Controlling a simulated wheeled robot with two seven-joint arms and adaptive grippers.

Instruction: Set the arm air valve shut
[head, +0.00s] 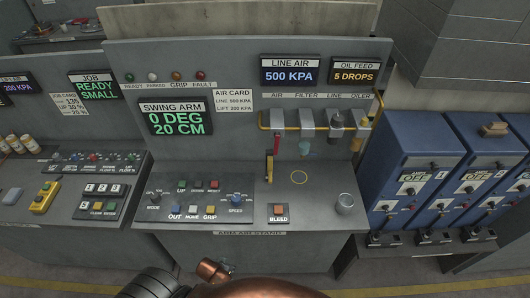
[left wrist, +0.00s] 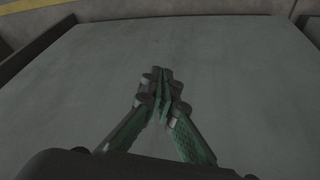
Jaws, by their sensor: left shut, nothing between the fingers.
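The LINE AIR display (head: 290,71) reads 500 KPA. My left gripper shows in the left wrist view (left wrist: 160,95), its fingers together and empty, over a plain grey surface (left wrist: 235,80). The head view does not show its fingers, so its distance from the lever cannot be told. My right gripper is not in view.
The yellow air pipe (head: 308,128) carries several grey fittings. The sloping desk (head: 275,239) bears knobs, buttons and a BLEED button (head: 278,212). A metal cup (head: 345,203) stands at its right. Blue cabinets (head: 405,160) stand further right. A yellow pendant (head: 44,198) lies left.

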